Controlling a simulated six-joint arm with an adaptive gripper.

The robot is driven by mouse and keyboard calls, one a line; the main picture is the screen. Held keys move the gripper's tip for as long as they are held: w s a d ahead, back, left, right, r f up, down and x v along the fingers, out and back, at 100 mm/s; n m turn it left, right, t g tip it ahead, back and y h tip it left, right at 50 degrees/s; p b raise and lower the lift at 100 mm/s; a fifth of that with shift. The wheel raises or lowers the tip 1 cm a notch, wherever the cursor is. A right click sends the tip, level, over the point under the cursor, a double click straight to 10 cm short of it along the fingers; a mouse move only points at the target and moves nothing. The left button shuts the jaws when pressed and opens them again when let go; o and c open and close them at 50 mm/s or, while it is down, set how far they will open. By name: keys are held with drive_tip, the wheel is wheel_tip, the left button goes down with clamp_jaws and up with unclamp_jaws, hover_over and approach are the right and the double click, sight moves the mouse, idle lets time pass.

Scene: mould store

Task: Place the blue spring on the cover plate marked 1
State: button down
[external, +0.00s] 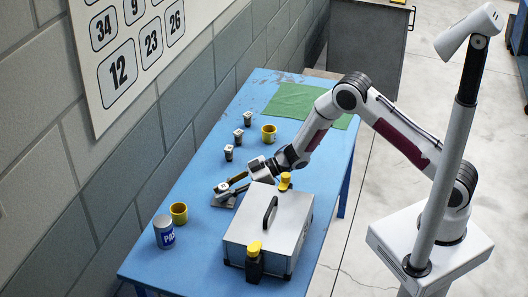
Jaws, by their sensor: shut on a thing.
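My gripper (226,194) is low over the left part of the blue table, left of the grey metal box. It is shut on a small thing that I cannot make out. A small white-topped piece (221,187) shows right at the fingertips; whether it is held or stands beside them, I cannot tell. Three dark pieces with white marked tops stand in a row farther back: one nearest (228,152), one in the middle (238,135) and one farthest (248,118). Their marks are too small to read. I cannot make out the blue spring or which plate is marked 1.
Yellow mugs (179,213) (269,133), a can (164,232) and a green cloth (290,101) are on the table (190,255).

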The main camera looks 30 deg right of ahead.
drive_tip(key=shift+f, duration=0.15)
drive_tip(key=c, duration=1.8)
unclamp_jaws()
drive_tip(key=shift+o, duration=0.2)
drive_tip(key=shift+d, duration=0.1)
drive_tip(key=shift+s+d+r, duration=0.1)
drive_tip(key=shift+d+r, duration=0.3)
drive_tip(key=shift+d, duration=0.15)
drive_tip(key=v, duration=1)
drive_tip(key=shift+s+d, duration=0.1)
drive_tip(key=shift+d, duration=0.25)
